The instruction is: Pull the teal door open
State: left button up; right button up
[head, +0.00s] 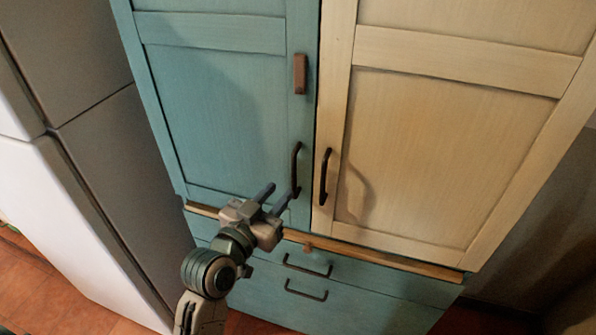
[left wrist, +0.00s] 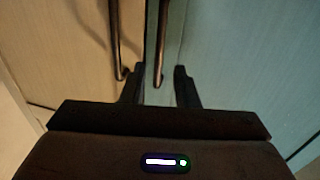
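The teal door (head: 225,110) is closed and fills the left half of the cupboard front. Its dark bar handle (head: 296,168) runs upright near its right edge. My left gripper (head: 280,191) is open in front of the lower part of this handle, one finger overlapping its lower end in the head view. In the left wrist view the teal door (left wrist: 250,60) is on the right, and its handle (left wrist: 163,45) lines up with the gap between the open fingers (left wrist: 159,85). Contact cannot be told. My right gripper is not in view.
A cream door (head: 450,150) with its own dark handle (head: 325,177) stands closed just right of the teal door. Below are a wooden ledge (head: 380,253) and teal drawers (head: 350,290) with dark pulls. A white and grey cabinet (head: 95,190) stands close on the left.

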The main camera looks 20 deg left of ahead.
aim_at(293, 178)
pick_arm(q)
jog(key=p+x, duration=0.1)
jog(key=x, duration=0.5)
jog(key=shift+w+d+r+p, duration=0.1)
jog(key=shift+r+p, duration=0.05)
jog(key=shift+p, duration=0.2)
jog(key=shift+w+d, duration=0.1)
jog(key=shift+w, duration=0.5)
grip_shut()
